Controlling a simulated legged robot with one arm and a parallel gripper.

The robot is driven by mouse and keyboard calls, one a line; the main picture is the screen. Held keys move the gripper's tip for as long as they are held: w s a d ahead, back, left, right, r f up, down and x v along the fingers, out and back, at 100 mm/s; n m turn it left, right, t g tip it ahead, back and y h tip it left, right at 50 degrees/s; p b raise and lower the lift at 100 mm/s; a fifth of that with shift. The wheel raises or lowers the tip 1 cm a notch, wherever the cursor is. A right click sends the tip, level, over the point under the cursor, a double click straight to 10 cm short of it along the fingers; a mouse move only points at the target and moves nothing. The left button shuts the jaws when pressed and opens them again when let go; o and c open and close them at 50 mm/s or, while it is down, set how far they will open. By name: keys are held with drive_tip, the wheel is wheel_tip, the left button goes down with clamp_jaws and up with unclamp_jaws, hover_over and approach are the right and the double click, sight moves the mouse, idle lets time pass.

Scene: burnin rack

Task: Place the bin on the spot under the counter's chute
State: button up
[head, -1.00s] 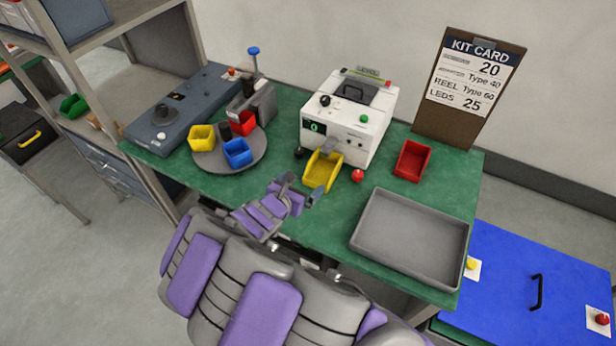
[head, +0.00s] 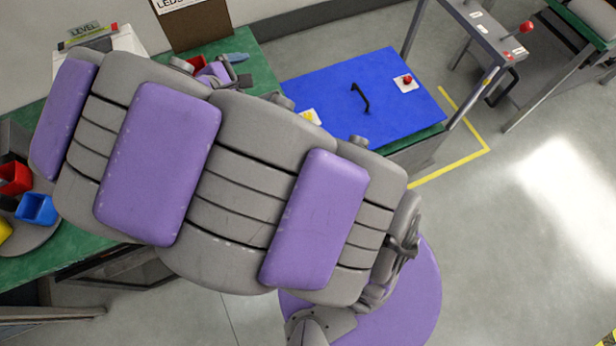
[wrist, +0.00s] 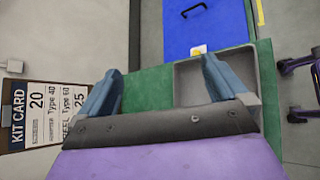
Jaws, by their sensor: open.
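My gripper (head: 240,68) is beyond my arm in the head view, over the right part of the green bench. In the wrist view my gripper (wrist: 161,68) is open, with nothing between its blue-grey fingers. A red bin (head: 195,64) shows as a sliver beside it in the head view. The white counter (head: 110,38) is at upper left; my arm hides its front, its chute and the spot below. The turntable (head: 35,240) at the left edge holds a red bin (head: 14,178), a blue bin (head: 37,208) and a partly cropped yellow bin (head: 5,229).
A grey tray (wrist: 187,88) lies on the bench beyond the fingers. The kit card (wrist: 40,110) stands at left in the wrist view. A blue panel (head: 325,90) with a black handle adjoins the bench. Open floor (head: 500,240) lies to the right.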

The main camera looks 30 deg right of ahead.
drive_tip(key=s+d+m+g+y, duration=0.25)
drive_tip(key=s+d+m, duration=0.2)
drive_tip(key=s, duration=0.25)
drive_tip(key=s+d+m+g+y, duration=0.1)
drive_tip(key=s+d+m+g, duration=0.2)
drive_tip(key=s+m, duration=0.35)
drive_tip(key=s+a+m+g+y, duration=0.1)
drive_tip(key=s+a+m+y, duration=0.1)
drive_tip(key=s, duration=0.5)
drive_tip(key=s+a+r+m+y, duration=0.1)
drive_tip(key=s+a+m+y, duration=0.1)
drive_tip(key=s+a+y, duration=0.2)
drive_tip(key=s, duration=0.3)
drive_tip(key=shift+s+a+r+g, duration=0.15)
drive_tip(key=shift+s+r+g, duration=0.1)
drive_tip(key=shift+s+g, duration=0.1)
